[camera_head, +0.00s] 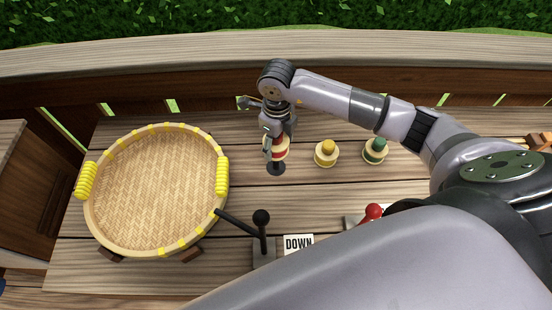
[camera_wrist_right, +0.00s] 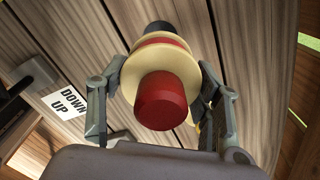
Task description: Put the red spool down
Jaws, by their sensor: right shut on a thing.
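The red spool (camera_head: 280,154) has cream-coloured flanges and a red middle. My right gripper (camera_head: 279,146) is shut on it, over the wooden table and beyond the black lever. In the right wrist view the red spool (camera_wrist_right: 166,98) shows its red knob end toward the camera, with my right gripper's fingers (camera_wrist_right: 160,105) on both sides. A dark round piece (camera_head: 276,169) shows just below the spool; I cannot tell whether the spool touches it. My left gripper is not in view.
A yellow spool (camera_head: 326,153) and a green spool (camera_head: 375,151) stand to the right. A round woven tray (camera_head: 222,178) with yellow handles lies left. A black-knobbed lever (camera_head: 262,232) stands near a DOWN sign (camera_head: 299,243); a red-knobbed lever (camera_head: 373,211) is further right.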

